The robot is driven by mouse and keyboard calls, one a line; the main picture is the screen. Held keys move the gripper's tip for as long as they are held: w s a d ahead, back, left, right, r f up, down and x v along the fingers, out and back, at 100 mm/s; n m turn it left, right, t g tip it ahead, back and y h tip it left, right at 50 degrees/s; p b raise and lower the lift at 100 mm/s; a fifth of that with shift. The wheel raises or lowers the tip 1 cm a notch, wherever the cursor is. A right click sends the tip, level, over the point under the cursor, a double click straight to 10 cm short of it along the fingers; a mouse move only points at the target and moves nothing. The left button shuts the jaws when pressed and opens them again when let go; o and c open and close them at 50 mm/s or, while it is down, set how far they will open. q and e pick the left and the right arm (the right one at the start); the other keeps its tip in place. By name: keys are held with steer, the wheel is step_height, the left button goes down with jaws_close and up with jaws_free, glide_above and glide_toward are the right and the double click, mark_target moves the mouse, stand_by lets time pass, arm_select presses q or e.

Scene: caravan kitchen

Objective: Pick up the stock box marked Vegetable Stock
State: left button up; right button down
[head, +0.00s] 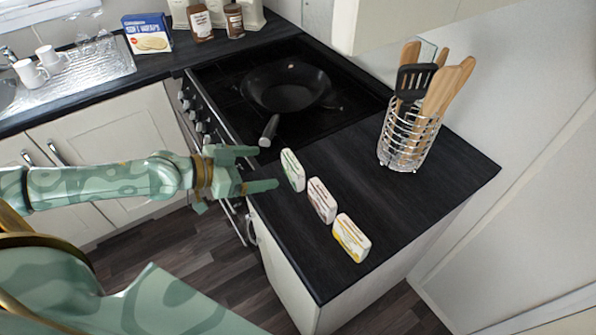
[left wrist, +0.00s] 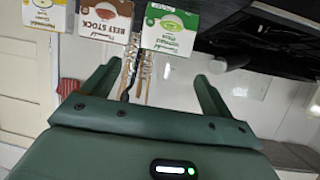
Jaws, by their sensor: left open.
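Three small stock boxes stand in a row on the dark worktop. The green-marked box (head: 293,170) is nearest the hob; its small lettering appears to read Vegetable Stock in the left wrist view (left wrist: 171,28). The brown box (head: 321,200) is in the middle and reads Beef Stock in the left wrist view (left wrist: 103,18). The yellow box (head: 351,238) is nearest the worktop's end. My left gripper (head: 267,168) is open and empty, its fingers pointing at the green box from the left, just short of it. My right gripper is not in view.
A black frying pan (head: 286,88) sits on the hob, its handle reaching towards my left gripper and the green box. A wire utensil holder (head: 408,140) stands at the back right by the wall. The worktop between it and the boxes is clear.

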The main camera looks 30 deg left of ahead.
mark_target(288, 166)
arm_select(q)
steer(key=x, duration=0.4)
steer(key=shift+w+a+f, duration=0.1)
steer(key=shift+w+a, duration=0.1)
steer(key=shift+w, duration=0.1)
steer(key=shift+x, duration=0.8)
steer(key=x, duration=0.2)
steer(key=f+b+x, duration=0.1)
steer(key=x, duration=0.1)
steer(key=shift+w+f, duration=0.15)
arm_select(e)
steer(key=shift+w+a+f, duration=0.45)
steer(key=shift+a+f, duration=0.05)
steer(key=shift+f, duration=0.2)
arm_select(q)
steer(key=c, duration=0.6)
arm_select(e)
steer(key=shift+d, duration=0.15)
